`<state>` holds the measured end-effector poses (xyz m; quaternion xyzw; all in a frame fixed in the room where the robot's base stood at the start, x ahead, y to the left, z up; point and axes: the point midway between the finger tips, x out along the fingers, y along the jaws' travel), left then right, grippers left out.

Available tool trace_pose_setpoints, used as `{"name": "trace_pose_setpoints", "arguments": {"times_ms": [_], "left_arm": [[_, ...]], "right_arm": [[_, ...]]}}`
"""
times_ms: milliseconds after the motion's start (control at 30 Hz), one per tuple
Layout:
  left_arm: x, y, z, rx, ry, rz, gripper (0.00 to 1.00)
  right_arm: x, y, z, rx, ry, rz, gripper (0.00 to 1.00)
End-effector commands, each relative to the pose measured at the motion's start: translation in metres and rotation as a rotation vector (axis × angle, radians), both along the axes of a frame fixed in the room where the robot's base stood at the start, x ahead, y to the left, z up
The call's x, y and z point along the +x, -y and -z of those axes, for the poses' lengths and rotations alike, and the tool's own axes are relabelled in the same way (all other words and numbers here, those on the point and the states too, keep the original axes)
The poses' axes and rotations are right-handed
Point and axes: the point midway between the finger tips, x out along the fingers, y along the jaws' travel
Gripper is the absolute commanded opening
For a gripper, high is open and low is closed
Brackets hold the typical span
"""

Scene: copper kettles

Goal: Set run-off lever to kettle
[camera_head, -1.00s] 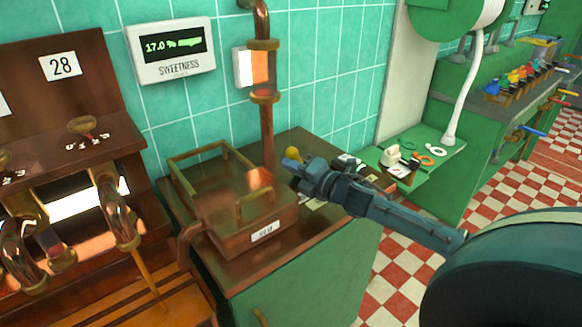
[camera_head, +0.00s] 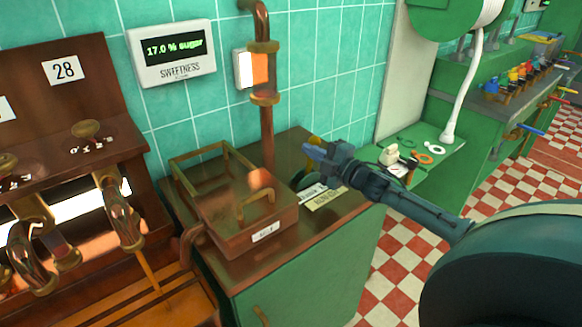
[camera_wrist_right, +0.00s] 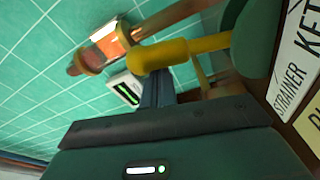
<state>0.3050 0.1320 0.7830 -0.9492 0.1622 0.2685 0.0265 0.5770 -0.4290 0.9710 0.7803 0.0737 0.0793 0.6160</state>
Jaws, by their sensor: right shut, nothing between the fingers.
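The run-off lever has a yellow handle (camera_wrist_right: 185,53) on a round green base (camera_wrist_right: 255,38), large in the right wrist view. In the head view its yellow end (camera_head: 315,141) shows just behind my right gripper (camera_head: 311,154), and the green base (camera_head: 303,179) is partly hidden. My right gripper is shut and empty, its fingertips (camera_wrist_right: 156,88) close beside the handle; I cannot tell if they touch. A white plate (camera_wrist_right: 298,65) reads STRAINER and, partly cut off, KET. I cannot tell which word the lever points to. My left gripper is not in view.
A copper box with a rail (camera_head: 236,222) stands left of the lever on the counter, below a copper pipe (camera_head: 267,130). A cream label plate (camera_head: 327,199) lies in front of the lever. The wall display (camera_head: 172,50) reads 17.0 % sugar.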

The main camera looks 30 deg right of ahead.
Motion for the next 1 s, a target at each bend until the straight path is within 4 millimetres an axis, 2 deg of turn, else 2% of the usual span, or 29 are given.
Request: {"name": "trace_pose_setpoints", "arguments": {"times_ms": [100, 400, 1000], "left_arm": [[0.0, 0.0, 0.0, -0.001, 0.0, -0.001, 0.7], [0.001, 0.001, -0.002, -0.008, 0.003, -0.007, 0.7], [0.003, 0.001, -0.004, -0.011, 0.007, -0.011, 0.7]], "right_arm": [[0.001, 0.01, 0.0, 0.083, -0.007, 0.003, 0.0], [0.002, 0.024, 0.003, 0.224, -0.018, 0.001, 0.0], [0.002, 0.03, 0.004, 0.271, -0.023, 0.003, 0.0]]}}
